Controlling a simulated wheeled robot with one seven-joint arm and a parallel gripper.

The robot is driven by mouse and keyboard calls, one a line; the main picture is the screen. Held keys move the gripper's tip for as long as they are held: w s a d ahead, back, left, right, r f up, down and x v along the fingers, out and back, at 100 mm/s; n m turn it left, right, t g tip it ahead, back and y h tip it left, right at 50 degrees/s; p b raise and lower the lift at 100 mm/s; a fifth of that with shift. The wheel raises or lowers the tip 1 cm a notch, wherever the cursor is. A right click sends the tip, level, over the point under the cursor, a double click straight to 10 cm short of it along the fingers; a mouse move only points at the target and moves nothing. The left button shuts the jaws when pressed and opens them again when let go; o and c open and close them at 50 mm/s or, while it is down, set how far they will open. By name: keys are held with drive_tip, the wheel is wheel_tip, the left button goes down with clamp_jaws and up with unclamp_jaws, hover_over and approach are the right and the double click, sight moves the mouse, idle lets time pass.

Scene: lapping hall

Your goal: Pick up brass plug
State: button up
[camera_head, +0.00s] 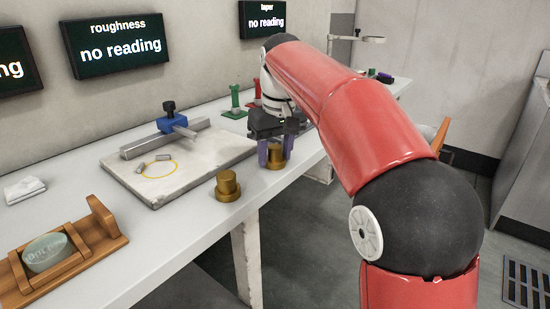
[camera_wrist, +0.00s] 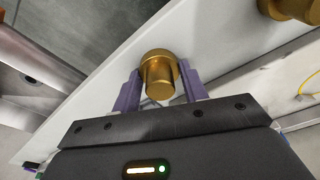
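A brass plug (camera_head: 276,158) stands near the front edge of the white bench, with a wide collar and a narrower knob. My gripper (camera_head: 276,152) is above it, with its two purple fingers on either side of the plug. In the wrist view the plug (camera_wrist: 159,75) sits between the fingertips of my gripper (camera_wrist: 159,78). The fingers are spread, with small gaps beside the knob; contact at the collar is hard to judge. A second brass piece (camera_head: 228,187) stands to the left, and it also shows at the wrist view's top right (camera_wrist: 290,8).
A pale plate (camera_head: 200,165) carries a blue clamp (camera_head: 172,122) on a bar and small grey pieces. A wooden holder (camera_head: 100,235) with a glass disc is at front left. Green (camera_head: 235,103) and red stands are behind my gripper. The bench's front edge is close by.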

drive_tip(key=c, duration=0.7)
drive_tip(key=shift+o, duration=0.2)
drive_tip(key=shift+r, duration=0.1)
